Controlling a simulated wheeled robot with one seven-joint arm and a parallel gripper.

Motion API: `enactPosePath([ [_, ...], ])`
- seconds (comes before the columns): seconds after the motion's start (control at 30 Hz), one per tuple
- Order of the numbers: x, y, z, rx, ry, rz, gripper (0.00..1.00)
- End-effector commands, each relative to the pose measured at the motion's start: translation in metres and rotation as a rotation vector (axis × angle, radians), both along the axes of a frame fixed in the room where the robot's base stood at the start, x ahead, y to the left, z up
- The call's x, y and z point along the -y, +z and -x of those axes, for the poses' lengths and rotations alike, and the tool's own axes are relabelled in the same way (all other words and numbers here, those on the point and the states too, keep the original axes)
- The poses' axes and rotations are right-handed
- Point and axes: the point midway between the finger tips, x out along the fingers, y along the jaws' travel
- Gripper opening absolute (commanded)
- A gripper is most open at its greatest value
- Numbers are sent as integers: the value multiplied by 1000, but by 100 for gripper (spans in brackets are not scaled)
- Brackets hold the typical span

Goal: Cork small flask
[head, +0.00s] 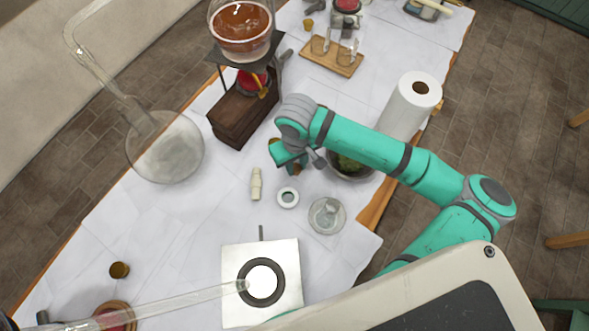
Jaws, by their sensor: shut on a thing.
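My gripper (297,166) is over the middle of the table, just left of a dark bowl with something green in it. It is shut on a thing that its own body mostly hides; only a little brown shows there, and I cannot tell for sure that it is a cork. A small clear glass vessel (327,213), perhaps the small flask, stands below and right of my gripper, apart from it. A brown cork-like piece (120,270) sits at the lower left of the table, and another small yellow-brown piece (308,23) is at the far end.
A large clear round flask (166,150) with a long neck is at the left. A brown vessel (240,28) sits on a stand above a wooden block (241,118). A paper roll (412,103), a pale bottle (256,184), a white ring-shaped piece (287,198) and a metal plate (234,300) stand around.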

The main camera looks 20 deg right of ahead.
Motion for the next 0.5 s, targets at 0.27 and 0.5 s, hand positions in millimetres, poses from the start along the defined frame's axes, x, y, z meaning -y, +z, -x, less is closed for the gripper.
enactPosePath([
  [0.27,0,10,0,0,0,1,6],
  [0.5,0,18,0,0,0,0,6],
])
